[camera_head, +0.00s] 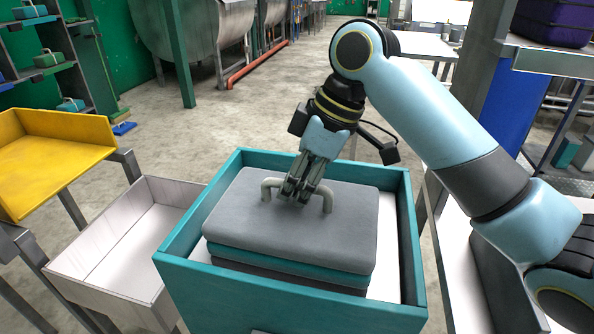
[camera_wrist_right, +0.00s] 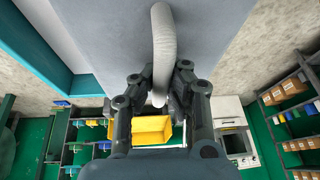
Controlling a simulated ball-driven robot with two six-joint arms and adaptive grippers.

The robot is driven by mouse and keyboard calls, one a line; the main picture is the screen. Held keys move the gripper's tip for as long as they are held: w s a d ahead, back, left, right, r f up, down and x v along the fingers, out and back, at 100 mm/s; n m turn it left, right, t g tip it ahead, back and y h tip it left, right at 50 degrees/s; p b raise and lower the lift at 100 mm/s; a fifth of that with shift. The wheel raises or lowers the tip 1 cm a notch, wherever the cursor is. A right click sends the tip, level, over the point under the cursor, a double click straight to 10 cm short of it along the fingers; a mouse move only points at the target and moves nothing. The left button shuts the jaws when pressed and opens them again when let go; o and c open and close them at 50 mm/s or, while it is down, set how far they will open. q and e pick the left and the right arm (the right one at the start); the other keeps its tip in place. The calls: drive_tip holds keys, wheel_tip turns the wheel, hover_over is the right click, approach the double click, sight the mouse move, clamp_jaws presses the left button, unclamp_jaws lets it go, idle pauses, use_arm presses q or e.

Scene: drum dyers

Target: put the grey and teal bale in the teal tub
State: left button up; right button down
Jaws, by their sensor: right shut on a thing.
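The grey and teal bale (camera_head: 255,225) has grey layers with a teal band between them and a pale handle (camera_head: 268,186) on top. It is within the walls of the teal tub (camera_head: 290,304), level or nearly so, with its top around rim height. I cannot tell whether it rests on the tub's floor. My right gripper (camera_head: 303,190) points down and is shut on the handle. In the right wrist view its fingers (camera_wrist_right: 160,92) close around the handle (camera_wrist_right: 162,40), above the grey top (camera_wrist_right: 110,35). My left gripper is not in view.
A white open tub (camera_head: 120,255) stands left of the teal one, and a yellow tray (camera_head: 60,150) is beyond it. A shelf with small bales (camera_head: 48,60) is at the far left. A purple bale (camera_head: 555,20) is at the upper right. Concrete floor lies open behind.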

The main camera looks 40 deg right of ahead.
drive_tip(key=shift+w+r, duration=0.1)
drive_tip(key=c, duration=1.5)
unclamp_jaws()
drive_tip(key=shift+o, duration=0.2)
drive_tip(key=p+v, duration=0.2)
drive_tip(key=v, duration=1)
drive_tip(key=shift+a, duration=0.1)
